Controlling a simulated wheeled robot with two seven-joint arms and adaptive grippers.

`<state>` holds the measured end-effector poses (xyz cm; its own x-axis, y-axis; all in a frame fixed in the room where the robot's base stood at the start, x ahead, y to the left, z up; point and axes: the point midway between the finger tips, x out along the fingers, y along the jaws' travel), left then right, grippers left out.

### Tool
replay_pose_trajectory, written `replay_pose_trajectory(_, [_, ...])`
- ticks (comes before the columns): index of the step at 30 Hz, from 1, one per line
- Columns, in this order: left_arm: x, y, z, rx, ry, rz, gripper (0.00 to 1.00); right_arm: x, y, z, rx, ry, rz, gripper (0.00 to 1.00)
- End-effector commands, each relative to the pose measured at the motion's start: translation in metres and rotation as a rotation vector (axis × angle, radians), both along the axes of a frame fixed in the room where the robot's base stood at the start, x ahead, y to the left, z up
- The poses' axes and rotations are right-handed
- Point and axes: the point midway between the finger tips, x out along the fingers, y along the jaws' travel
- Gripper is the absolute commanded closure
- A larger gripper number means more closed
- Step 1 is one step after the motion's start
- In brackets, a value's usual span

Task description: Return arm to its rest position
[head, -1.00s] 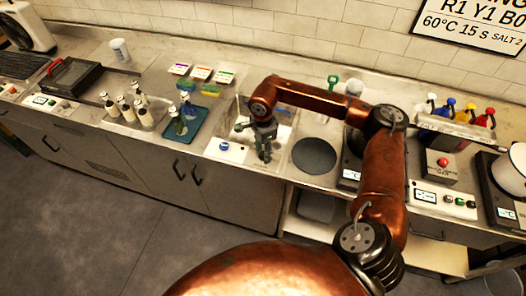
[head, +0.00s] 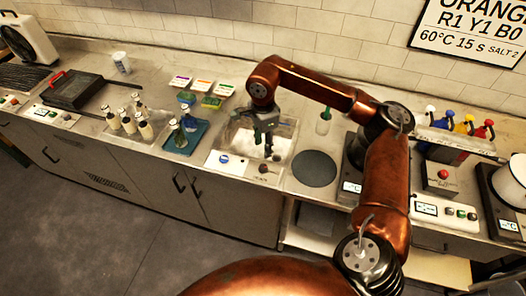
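My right arm (head: 290,75) reaches over the counter from the lower right, bent at the elbow. Its dark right gripper (head: 264,143) hangs fingers down over a pale, shallow basin (head: 285,148) in the counter. The two fingers look apart, with no object visible between them. Whether the fingertips touch anything in the basin is hard to tell. My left gripper is not in view.
A green-topped bottle (head: 324,122) and a dark round disc (head: 314,168) are right of the basin. A blue tray (head: 200,137) with bottles and several pale bottles (head: 130,122) stand left. A red-button box (head: 440,178) and a white pot (head: 512,180) are right.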

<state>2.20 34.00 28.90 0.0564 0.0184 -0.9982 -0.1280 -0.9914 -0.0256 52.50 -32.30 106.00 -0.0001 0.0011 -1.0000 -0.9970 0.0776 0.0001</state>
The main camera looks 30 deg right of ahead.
Motion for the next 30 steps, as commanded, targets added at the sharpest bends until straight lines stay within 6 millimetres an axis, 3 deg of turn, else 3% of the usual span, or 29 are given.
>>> replay_pose_trajectory(19, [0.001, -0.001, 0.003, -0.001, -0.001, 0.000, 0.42, 0.000, 0.000, 0.007, 0.000, -0.002, 0.000, 0.60])
replay_pose_trajectory(30, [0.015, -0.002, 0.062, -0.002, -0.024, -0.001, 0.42, -0.004, 0.000, 0.078, 0.000, -0.024, 0.000, 0.60])
